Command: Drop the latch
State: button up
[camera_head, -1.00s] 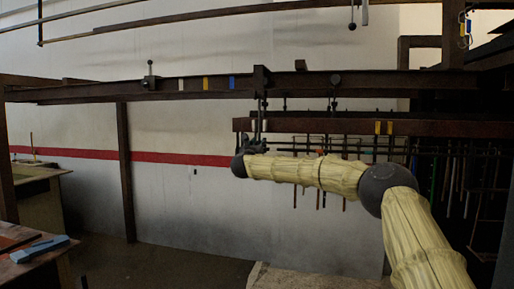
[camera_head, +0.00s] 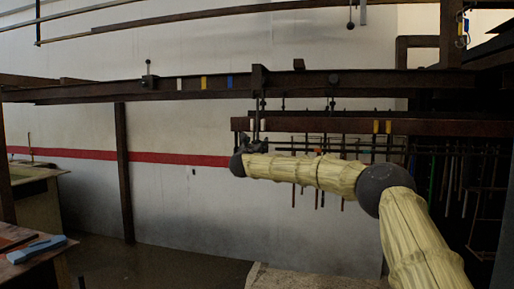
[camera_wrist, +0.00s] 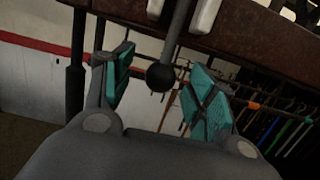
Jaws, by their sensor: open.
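A dark rod (camera_wrist: 178,32) ending in a round ball knob (camera_wrist: 160,77) hangs down in the wrist view; it may be the latch's handle. My gripper (camera_wrist: 158,84) has its teal-padded fingers spread, one on each side of the knob. Gaps show on both sides, and I see no contact. In the head view my gripper (camera_head: 257,144) is at the left end of the lower brown beam (camera_head: 335,125), just below thin dark rods hanging from the upper rail. The knob is too small to make out there. The latch's catch is not clearly visible.
The long upper rail (camera_head: 110,92) carries white, yellow and blue marks and an upright ball-topped lever (camera_head: 149,74). Two white blocks (camera_wrist: 206,14) flank the rod in the wrist view. Several thin rods hang behind my arm. A bench with a blue tool (camera_head: 38,249) stands at lower left.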

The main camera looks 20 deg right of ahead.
jog(key=r+b+v, duration=0.1)
jog(key=b+v, duration=0.4)
jog(key=v, duration=0.1)
jog(key=shift+s+a+b, duration=0.15)
jog(key=shift+s+b, duration=0.1)
jog(key=shift+b, duration=0.15)
